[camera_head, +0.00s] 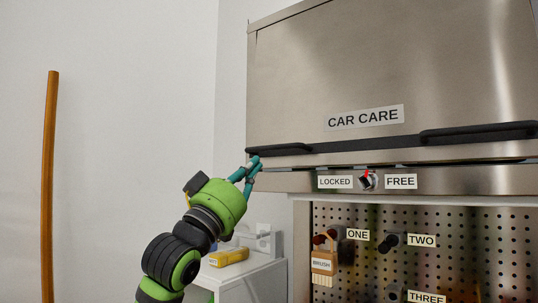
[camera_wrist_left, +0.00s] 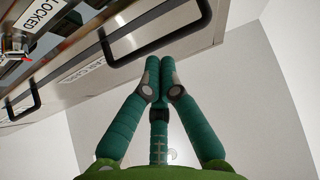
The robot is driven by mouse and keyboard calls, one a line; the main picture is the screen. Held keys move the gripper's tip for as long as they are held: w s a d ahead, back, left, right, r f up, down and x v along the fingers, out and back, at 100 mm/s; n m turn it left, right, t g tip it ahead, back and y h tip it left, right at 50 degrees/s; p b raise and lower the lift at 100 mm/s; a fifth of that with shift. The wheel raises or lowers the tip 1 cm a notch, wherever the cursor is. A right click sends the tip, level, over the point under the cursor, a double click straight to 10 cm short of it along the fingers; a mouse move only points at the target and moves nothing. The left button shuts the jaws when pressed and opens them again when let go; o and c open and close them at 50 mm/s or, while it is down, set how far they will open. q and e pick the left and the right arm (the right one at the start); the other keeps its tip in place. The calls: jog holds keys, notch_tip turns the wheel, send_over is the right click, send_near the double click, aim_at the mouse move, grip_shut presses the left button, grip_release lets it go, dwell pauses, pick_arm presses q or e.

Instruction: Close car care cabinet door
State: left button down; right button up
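The car care cabinet door (camera_head: 400,60) is a broad steel panel with a CAR CARE label (camera_head: 363,117) and black bar handles (camera_head: 478,132) along its lower edge. It is down, with a thin dark gap showing beneath its lower edge. My left gripper (camera_head: 251,168) is at the door's lower left corner, close to the left handle's end; whether it touches is unclear. In the left wrist view, its green fingers (camera_wrist_left: 159,68) are drawn together with nothing visible between them, below the steel front and its handles. My right gripper is out of view.
Below the door is a strip with a red-marked knob (camera_head: 367,181) between LOCKED and FREE labels. A perforated board (camera_head: 450,255) holds black knobs and a hanging brush (camera_head: 323,262). A yellow item (camera_head: 229,256) lies on a white stand. An orange pole (camera_head: 48,185) stands left.

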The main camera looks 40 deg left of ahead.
aim_at(277, 156)
pick_arm(q)
jog(key=w, duration=0.1)
jog(key=w+p, duration=0.1)
jog(key=w, duration=0.1)
jog(key=w+r, duration=0.1)
jog(key=w, duration=0.1)
jog(key=shift+w+f+p, duration=0.15)
jog(key=shift+w+p, duration=0.1)
jog(key=shift+p, duration=0.05)
jog(key=shift+d, duration=0.1)
jog(key=shift+w, duration=0.4)
jog(key=w, duration=0.1)
jog(key=w+t, duration=0.1)
jog(key=w, duration=0.1)
jog(key=shift+w+f+p, duration=0.25)
jog(key=shift+w+p, duration=0.05)
jog(key=shift+p, duration=0.1)
jog(key=shift+s, duration=0.1)
